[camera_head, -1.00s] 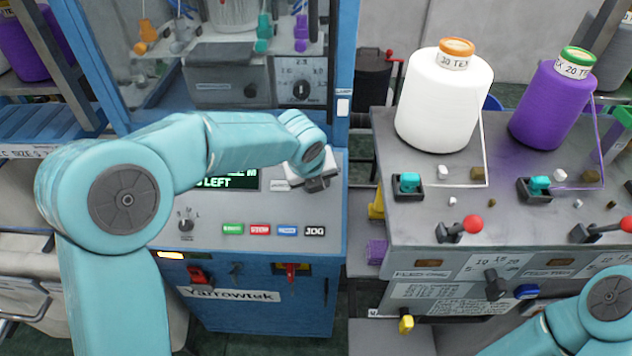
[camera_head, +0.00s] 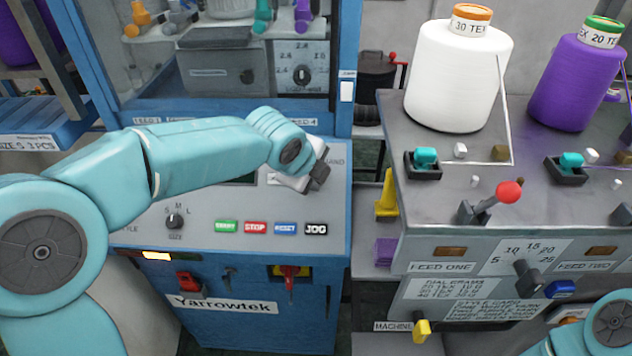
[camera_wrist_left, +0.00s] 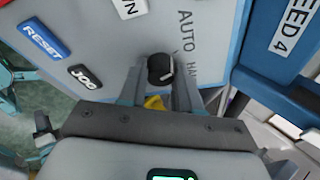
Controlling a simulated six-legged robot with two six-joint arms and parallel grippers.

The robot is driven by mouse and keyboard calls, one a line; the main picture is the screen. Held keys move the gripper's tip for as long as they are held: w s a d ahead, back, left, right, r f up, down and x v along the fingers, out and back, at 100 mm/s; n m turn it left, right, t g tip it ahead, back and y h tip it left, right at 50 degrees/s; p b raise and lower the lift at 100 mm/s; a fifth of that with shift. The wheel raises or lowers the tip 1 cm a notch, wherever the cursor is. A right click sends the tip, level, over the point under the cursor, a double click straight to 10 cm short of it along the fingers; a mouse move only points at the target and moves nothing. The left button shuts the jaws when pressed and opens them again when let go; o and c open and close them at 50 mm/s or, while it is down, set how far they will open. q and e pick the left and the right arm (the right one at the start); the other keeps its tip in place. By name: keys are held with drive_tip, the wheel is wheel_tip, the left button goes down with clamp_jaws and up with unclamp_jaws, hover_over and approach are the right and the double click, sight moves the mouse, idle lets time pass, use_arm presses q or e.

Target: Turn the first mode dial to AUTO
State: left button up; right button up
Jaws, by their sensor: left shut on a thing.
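The mode dial (camera_wrist_left: 160,70) is a round black knob with a pale mark on its right side. I cannot tell exactly which word the mark points at. My left gripper (camera_wrist_left: 159,82) is shut on the dial, one finger on each side. In the head view my left gripper (camera_head: 318,178) is at the panel's right part and hides the dial. My right gripper is out of view; only part of that arm shows at the lower right.
On the same panel are START (camera_head: 226,227), STOP (camera_head: 255,227), RESET (camera_head: 285,228) and JOG (camera_head: 316,229) buttons and a size knob (camera_head: 175,221). A grey bench (camera_head: 437,210) with a white cone (camera_head: 457,75), a purple cone (camera_head: 575,85) and a red-ball lever (camera_head: 509,192) stands to the right.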

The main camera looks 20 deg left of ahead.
use_arm(q)
drive_tip(key=shift+n+b, duration=0.35)
drive_tip(key=shift+n, duration=0.05)
drive_tip(key=o, duration=0.8)
drive_tip(key=shift+a, duration=0.1)
drive_tip(key=shift+c, duration=0.2)
drive_tip(key=v, duration=1.6)
drive_tip(key=shift+s, duration=0.3)
